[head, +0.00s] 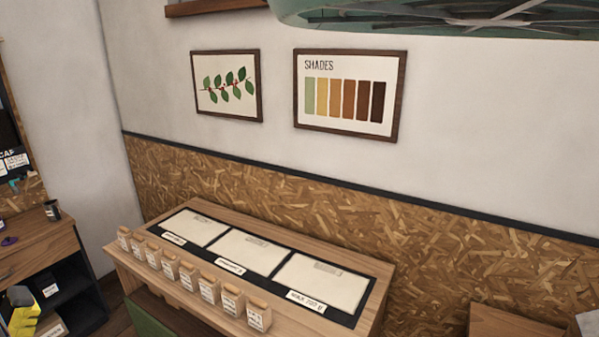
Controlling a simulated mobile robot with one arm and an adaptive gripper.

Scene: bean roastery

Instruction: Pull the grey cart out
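I see no grey cart that I can make out in the head view. My gripper is not in view either. A small pale grey piece (590,322) shows at the bottom right edge, cut off by the frame, and I cannot tell what it belongs to.
A wooden table (385,292) with three framed panels and several small corked jars (170,264) stands against the chipboard-clad wall. A wooden cabinet (45,250) with dark shelves is at the left. A yellow object (24,316) is at the lower left. A wooden top (508,322) shows at the lower right.

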